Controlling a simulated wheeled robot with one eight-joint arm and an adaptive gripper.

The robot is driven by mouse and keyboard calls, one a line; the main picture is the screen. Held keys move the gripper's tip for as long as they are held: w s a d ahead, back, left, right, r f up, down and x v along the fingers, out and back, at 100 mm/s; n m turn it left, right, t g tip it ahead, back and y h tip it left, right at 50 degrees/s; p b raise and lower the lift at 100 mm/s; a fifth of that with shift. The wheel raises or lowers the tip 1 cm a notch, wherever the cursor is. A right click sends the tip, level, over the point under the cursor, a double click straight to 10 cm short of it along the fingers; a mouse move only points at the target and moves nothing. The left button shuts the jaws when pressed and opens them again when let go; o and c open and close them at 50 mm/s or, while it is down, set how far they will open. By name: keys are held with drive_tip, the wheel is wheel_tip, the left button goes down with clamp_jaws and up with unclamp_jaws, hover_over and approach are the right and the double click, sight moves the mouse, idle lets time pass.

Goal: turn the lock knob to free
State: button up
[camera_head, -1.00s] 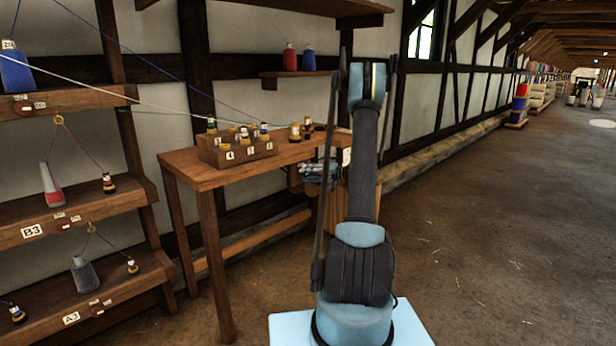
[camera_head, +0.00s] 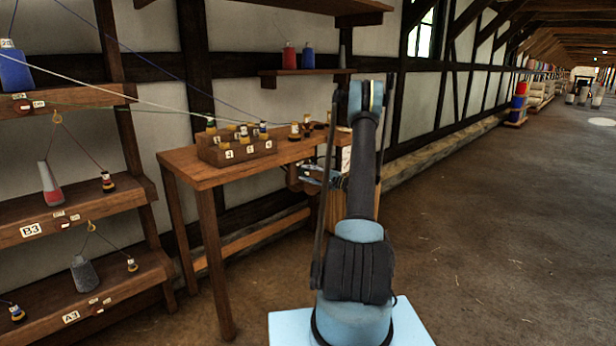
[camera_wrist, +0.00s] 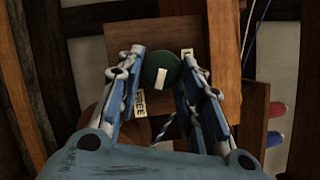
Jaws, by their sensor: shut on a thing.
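The lock knob (camera_wrist: 161,70) is round and dark green, with a white mark on its face, and shows in the wrist view on a wooden board (camera_wrist: 155,38). My gripper (camera_wrist: 163,57) has its two fingertips on either side of the knob and is shut on it. A FREE label (camera_wrist: 139,103) lies on the left, below the knob and partly covered by the left finger. In the head view the knob is hidden.
A wooden table (camera_head: 205,176) bears a sectioned box (camera_head: 237,158) with bobbins. Shelves with cones and bobbins stand at the left, one marked B3 (camera_head: 30,230). Strands cross above the table. A wide floor (camera_head: 490,220) is clear at the right.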

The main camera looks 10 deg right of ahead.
idle(0.6)
drive_tip(key=o, duration=1.1)
drive_tip(key=shift+c, duration=0.2)
drive_tip(key=shift+s+f, duration=0.1)
drive_tip(key=v, duration=1.2)
drive_tip(key=shift+a+f, duration=0.1)
